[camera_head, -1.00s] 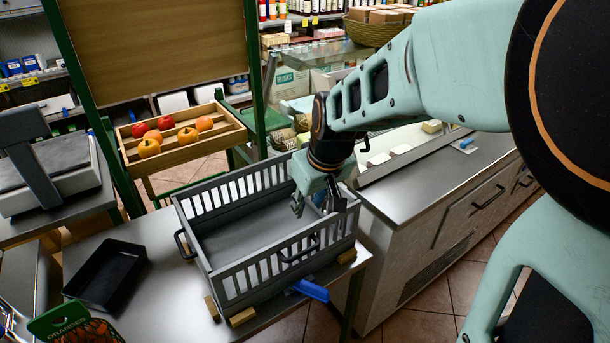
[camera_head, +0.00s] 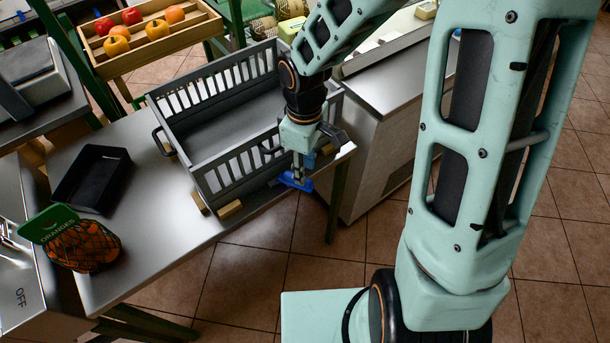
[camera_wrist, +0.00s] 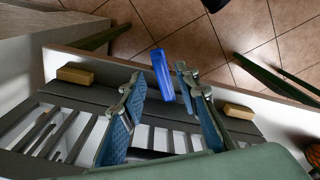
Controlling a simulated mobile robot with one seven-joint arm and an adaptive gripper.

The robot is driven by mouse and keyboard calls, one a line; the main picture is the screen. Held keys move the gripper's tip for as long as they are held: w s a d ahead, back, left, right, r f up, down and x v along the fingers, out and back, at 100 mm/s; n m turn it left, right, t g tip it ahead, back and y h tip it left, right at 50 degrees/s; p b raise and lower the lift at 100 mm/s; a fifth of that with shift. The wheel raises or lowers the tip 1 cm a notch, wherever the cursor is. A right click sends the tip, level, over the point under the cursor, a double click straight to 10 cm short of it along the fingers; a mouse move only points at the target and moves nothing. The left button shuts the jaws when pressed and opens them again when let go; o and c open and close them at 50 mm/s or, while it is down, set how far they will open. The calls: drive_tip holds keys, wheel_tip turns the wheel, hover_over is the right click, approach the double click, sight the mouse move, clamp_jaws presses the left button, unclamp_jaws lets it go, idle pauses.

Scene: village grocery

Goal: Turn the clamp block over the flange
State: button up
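A long blue block (camera_head: 293,182), which I take to be the clamp block, sits at the front edge of the table by the grey slatted crate (camera_head: 235,165). In the wrist view the blue block (camera_wrist: 162,75) points out from the crate's dark grey bottom flange (camera_wrist: 100,96) toward the table edge. My gripper (camera_head: 298,172) points down just above it. In the wrist view my gripper (camera_wrist: 160,70) has its two fingers apart, one on each side of the blue block, with gaps showing. The block's pivot is not clear.
Small wooden blocks (camera_wrist: 75,76) (camera_wrist: 238,111) sit along the flange. A black tray (camera_head: 92,178) and a net of oranges (camera_head: 82,246) are at the table's left. A fruit crate (camera_head: 150,38) stands behind. A counter (camera_head: 385,85) is at the right. Open floor lies in front.

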drive_tip(key=shift+f+b, duration=0.3)
drive_tip(key=shift+f, duration=1.7)
drive_tip(key=shift+c, duration=0.6)
clamp_jaws()
